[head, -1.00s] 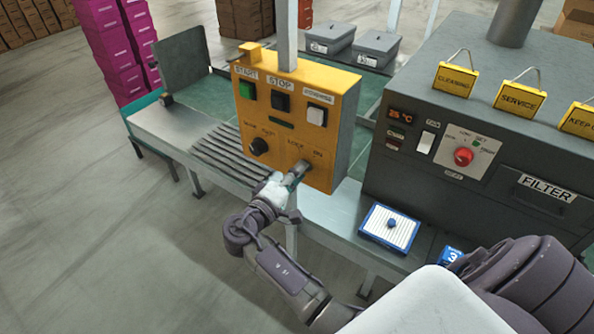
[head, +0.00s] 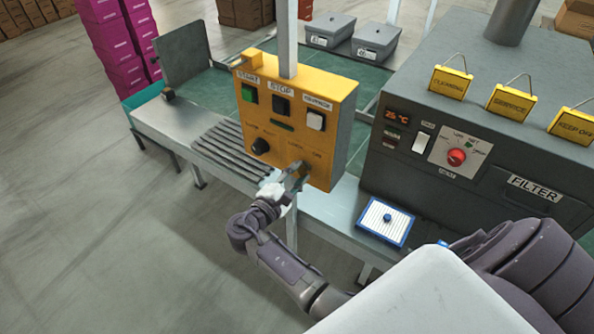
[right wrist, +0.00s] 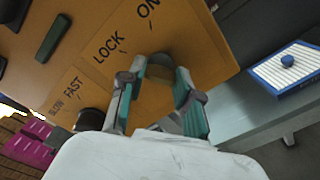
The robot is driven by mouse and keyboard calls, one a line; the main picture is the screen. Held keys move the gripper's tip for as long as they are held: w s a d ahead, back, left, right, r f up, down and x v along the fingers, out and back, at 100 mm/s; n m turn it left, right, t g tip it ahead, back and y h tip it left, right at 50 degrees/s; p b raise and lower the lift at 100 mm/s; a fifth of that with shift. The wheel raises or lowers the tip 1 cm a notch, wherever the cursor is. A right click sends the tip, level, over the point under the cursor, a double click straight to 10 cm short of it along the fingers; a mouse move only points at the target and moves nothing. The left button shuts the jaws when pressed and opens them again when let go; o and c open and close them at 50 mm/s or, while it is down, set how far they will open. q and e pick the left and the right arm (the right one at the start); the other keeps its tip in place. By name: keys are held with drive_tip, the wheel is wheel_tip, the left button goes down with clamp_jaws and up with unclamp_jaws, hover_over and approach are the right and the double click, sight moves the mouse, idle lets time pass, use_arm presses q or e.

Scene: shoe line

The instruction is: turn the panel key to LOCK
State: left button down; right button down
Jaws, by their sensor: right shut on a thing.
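The yellow control panel (head: 322,137) stands on a post at the line. Its key switch (head: 305,167) sits at the lower right, below the LOCK and ON labels. My right gripper (head: 296,175) reaches it from below, with its fingers around the key. In the right wrist view, the gripper (right wrist: 158,82) has its two teal-padded fingers on either side of the dark key (right wrist: 160,62), with the LOCK label (right wrist: 108,46) up and left of it. The fingers hide part of the key, so I cannot tell which mark it points to. My left gripper is not in view.
A black speed knob (head: 260,146) is left of the key, with green, black and white buttons above. A grey machine (head: 400,178) with a red knob (head: 457,157) stands to the right. A blue-framed filter (head: 386,222) lies on the bench nearby.

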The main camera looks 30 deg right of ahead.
drive_tip(key=shift+n, duration=0.3)
drive_tip(key=c, duration=0.8)
unclamp_jaws()
drive_tip(key=v, duration=0.7)
drive_tip(key=shift+a, duration=0.2)
